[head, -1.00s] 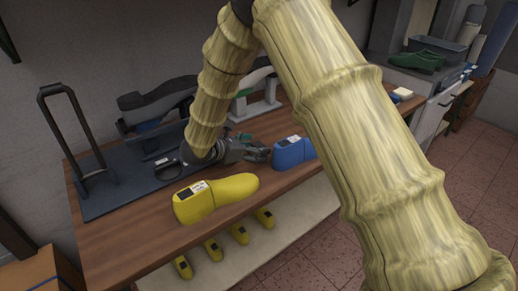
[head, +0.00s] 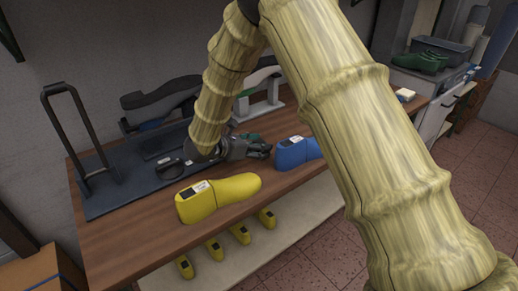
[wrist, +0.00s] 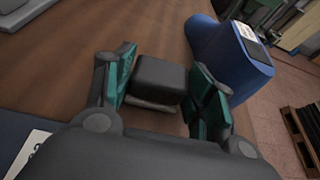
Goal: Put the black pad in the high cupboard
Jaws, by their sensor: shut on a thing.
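The black pad (wrist: 160,78) is a small dark block with a greyish base, between the green-lined fingers of my gripper (wrist: 163,88) in the wrist view. My gripper is shut on it. In the head view my gripper (head: 262,150) is low over the wooden bench, just left of the blue shoe last, and the pad cannot be made out there. I cannot tell whether the pad touches the bench. The high cupboard is not recognisable in either view.
A blue shoe last (head: 296,153) stands close right of my gripper; it also shows in the wrist view (wrist: 230,55). A yellow last (head: 218,197) lies in front. Behind are a dark mat (head: 125,190) and a black frame (head: 80,135). Small yellow lasts lie on the lower shelf.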

